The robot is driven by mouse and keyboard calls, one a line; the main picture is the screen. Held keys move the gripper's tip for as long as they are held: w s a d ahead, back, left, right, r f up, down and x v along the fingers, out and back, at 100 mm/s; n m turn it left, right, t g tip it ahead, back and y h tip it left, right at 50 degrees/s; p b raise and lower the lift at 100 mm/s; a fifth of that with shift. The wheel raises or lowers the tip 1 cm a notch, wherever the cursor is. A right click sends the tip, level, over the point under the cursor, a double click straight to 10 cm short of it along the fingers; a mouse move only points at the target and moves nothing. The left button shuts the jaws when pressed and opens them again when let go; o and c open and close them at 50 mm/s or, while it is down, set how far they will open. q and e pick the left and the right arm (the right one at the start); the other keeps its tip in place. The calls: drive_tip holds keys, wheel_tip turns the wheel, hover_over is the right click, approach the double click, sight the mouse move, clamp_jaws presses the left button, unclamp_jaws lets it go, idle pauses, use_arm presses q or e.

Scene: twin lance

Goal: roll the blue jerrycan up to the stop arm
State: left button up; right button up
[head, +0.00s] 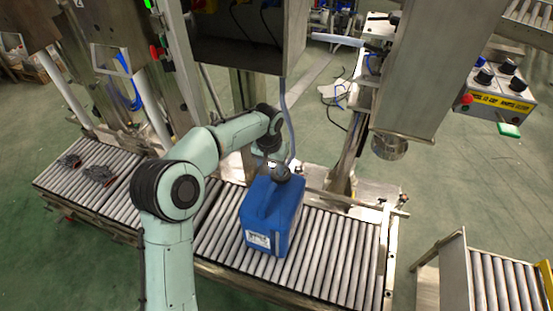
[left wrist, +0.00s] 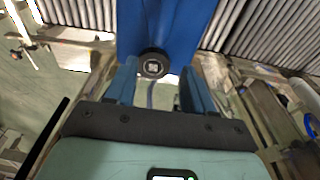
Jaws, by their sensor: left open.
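The blue jerrycan (head: 272,215) stands upright on the roller conveyor (head: 335,245), with a white label low on its near side and a dark cap (head: 281,172) on top. My left gripper (head: 270,152) is at the can's far upper side, small and partly hidden in the head view. In the left wrist view my left gripper (left wrist: 158,82) is open, its fingers apart near the blue can (left wrist: 165,25) and its black cap (left wrist: 152,65). It is not closed on anything. A thin metal bar (head: 350,201) runs at the conveyor's far side; I cannot tell whether it is the stop arm. My right gripper is not in view.
A hanging hose (head: 287,125) drops close to the can's cap. A metal column (head: 425,70) with a round nozzle (head: 389,147) stands at the right. Dark coils (head: 98,173) lie on the left rollers. The rollers right of the can are clear up to the end rail (head: 390,265).

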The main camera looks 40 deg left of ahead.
sight(273, 184)
use_arm(q)
drive_tip(key=f, duration=0.4)
drive_tip(key=f+b, duration=0.1)
drive_tip(key=f, duration=0.3)
drive_tip(key=w+f+b, duration=0.1)
drive_tip(key=f, duration=0.3)
drive_tip(key=shift+a+f, duration=0.1)
drive_tip(key=shift+a, duration=0.1)
clamp_jaws()
